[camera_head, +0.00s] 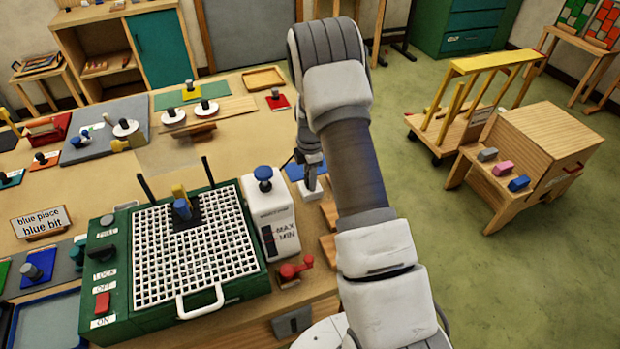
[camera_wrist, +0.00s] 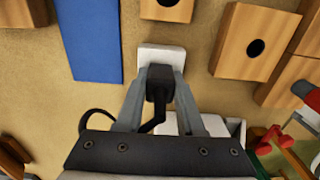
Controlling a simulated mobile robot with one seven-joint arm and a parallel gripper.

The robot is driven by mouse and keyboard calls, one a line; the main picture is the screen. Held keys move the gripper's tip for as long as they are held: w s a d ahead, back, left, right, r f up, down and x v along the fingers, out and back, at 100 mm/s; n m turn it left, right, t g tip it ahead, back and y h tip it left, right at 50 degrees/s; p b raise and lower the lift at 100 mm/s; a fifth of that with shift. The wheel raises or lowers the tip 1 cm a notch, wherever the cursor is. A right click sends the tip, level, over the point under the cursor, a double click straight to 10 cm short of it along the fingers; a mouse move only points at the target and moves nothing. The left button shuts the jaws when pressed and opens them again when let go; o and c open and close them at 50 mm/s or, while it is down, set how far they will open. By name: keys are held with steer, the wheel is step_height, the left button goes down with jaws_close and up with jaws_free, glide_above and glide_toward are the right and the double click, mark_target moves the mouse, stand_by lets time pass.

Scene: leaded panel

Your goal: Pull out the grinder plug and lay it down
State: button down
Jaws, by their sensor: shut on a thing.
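My gripper (camera_wrist: 159,82) is shut on a black plug (camera_wrist: 158,84) with a dark cord. In the wrist view the plug is over the lower edge of a white socket block (camera_wrist: 174,54). I cannot tell if it is still seated in it. In the head view my gripper (camera_head: 311,168) points down just above the white socket block (camera_head: 311,190), right of the grinder; the plug is hard to make out there. The green grinder (camera_head: 118,320) has a white grid top, a white tank (camera_head: 275,215) and a red tap (camera_head: 295,268).
A blue mat (camera_wrist: 90,38) lies left of the socket in the wrist view. Wooden blocks with dark holes (camera_wrist: 236,50) stand to its right. In the head view, bare tabletop (camera_head: 245,135) lies behind the grinder.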

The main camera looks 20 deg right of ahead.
mark_target(308, 174)
steer(key=shift+r, duration=1.05)
stand_by(0.9)
steer(key=shift+r+p, duration=0.35)
steer(key=shift+r, duration=0.15)
steer(key=shift+a+r+m, duration=0.25)
steer(key=shift+r+m, duration=0.05)
steer(key=shift+r, duration=0.1)
steer(key=s+a+r+m+b, duration=0.1)
steer(key=s+a+r+m, duration=0.1)
steer(key=a+r+m, duration=0.3)
steer(key=s+a+r+m+b, duration=0.1)
steer(key=s+a+r+m, duration=0.1)
steer(key=a+r+m, duration=0.3)
step_height(308, 174, up, 8)
steer(key=m, duration=0.4)
steer(key=shift+s+a, duration=0.3)
steer(key=shift+s, duration=0.1)
steer(key=shift+s+d, duration=0.1)
steer(key=shift+s, duration=0.05)
